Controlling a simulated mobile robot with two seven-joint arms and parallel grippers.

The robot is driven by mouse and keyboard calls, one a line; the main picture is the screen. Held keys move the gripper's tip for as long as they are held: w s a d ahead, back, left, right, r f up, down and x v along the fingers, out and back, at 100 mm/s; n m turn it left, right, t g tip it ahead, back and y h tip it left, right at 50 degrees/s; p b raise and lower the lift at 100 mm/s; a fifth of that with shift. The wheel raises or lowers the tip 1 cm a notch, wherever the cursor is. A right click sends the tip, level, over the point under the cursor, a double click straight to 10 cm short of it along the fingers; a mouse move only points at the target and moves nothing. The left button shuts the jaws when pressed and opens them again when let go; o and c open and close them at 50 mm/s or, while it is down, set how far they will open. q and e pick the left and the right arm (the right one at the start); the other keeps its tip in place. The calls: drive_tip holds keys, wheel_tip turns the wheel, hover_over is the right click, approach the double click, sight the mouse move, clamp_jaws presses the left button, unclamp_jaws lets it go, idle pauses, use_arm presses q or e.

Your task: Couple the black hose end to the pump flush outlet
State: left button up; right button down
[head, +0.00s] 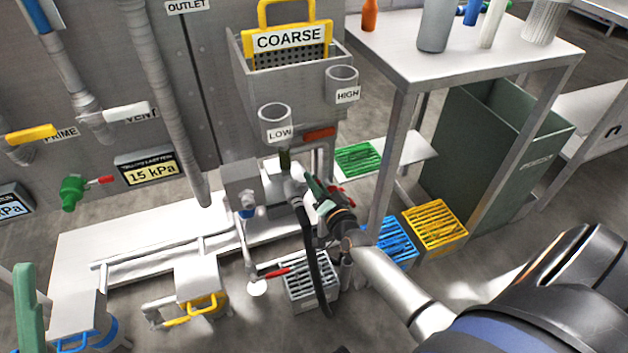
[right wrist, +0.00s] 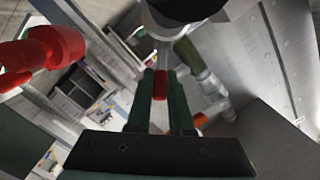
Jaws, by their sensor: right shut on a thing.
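The black hose (head: 312,255) hangs in front of the grey pump body (head: 240,180). Its upper end lies close to the pump fittings, just left of my right gripper; I cannot tell whether it is coupled. No label marks the flush outlet clearly, so I cannot single it out. My right gripper (head: 318,190) is beside the pump, below the HIGH port. In the right wrist view its green fingers are shut on a small red piece (right wrist: 160,85), perhaps a lever handle. A green finger, apparently of my left gripper, shows at the lower left edge (head: 30,310); its opening is hidden.
The COARSE basket (head: 290,55) hangs above the LOW (head: 276,125) and HIGH (head: 342,85) ports. A steel table (head: 460,60) with bottles stands at right. Grey (head: 308,292), blue (head: 397,240) and yellow (head: 436,225) crates crowd the floor below.

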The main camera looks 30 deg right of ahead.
use_arm(q)
drive_tip(key=shift+d+f+b, duration=0.15)
drive_tip(key=shift+f+b, duration=0.7)
drive_tip(key=shift+f, duration=0.25)
use_arm(e)
drive_tip(key=shift+s+a+f+m+t+h, duration=0.15)
drive_tip(key=shift+m+t+h, duration=0.2)
drive_tip(key=shift+h, duration=0.4)
drive_tip(key=shift+s+a+f+m+t+h, duration=0.2)
drive_tip(key=shift+m+h, duration=0.25)
drive_tip(key=shift+h, duration=0.3)
drive_tip(key=shift+r, duration=0.1)
drive_tip(key=c, duration=0.8)
unclamp_jaws()
